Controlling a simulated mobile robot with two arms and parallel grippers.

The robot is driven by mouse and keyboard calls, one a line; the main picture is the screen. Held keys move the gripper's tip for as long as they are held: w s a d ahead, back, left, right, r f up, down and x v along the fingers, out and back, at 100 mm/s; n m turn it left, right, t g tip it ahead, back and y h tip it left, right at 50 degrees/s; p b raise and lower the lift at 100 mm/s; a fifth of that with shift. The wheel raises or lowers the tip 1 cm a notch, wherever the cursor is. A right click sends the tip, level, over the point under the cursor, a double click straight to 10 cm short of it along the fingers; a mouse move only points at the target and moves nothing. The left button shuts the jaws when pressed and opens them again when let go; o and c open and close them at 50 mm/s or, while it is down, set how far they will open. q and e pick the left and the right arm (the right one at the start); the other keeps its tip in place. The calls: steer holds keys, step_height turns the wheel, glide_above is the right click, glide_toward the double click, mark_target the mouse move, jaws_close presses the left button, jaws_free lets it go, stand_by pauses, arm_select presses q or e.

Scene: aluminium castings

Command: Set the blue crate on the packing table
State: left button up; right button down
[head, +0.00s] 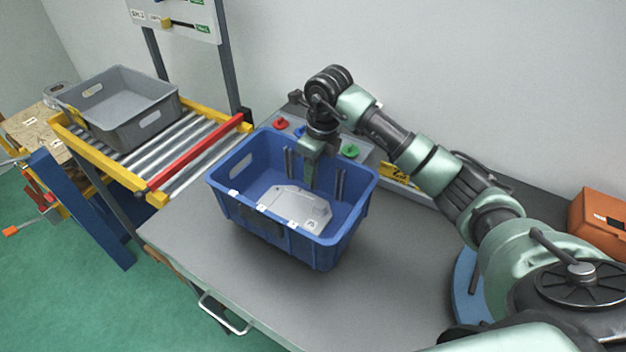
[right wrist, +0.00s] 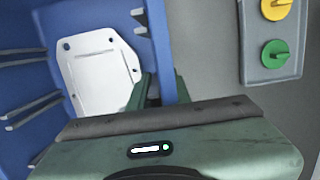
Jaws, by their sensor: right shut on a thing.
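The blue crate (head: 292,238) is upright at the middle of the grey table (head: 400,290), over its top; I cannot tell whether its base touches. A pale grey casting (head: 290,205) lies flat inside it and also shows in the right wrist view (right wrist: 102,75). My right gripper (head: 312,175) reaches down at the crate's far wall and is shut on that wall. In the right wrist view its fingers (right wrist: 150,88) are at the edge of the blue crate (right wrist: 170,50). My left gripper is not in view.
A grey crate (head: 150,128) sits on a roller conveyor (head: 190,150) with a red bar at the left. A panel with red and green knobs (head: 350,150) stands behind the blue crate. An orange box (head: 597,222) is at the right. The table front is clear.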

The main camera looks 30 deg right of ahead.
mark_target(312, 186)
step_height(312, 186, down, 3)
steer(key=shift+f+p, duration=0.1)
steer(key=shift+p, duration=0.3)
steer(key=shift+f, duration=0.4)
steer(key=shift+f, duration=0.1)
steer(key=c, duration=1.3)
jaws_free()
steer(key=shift+s, duration=0.1)
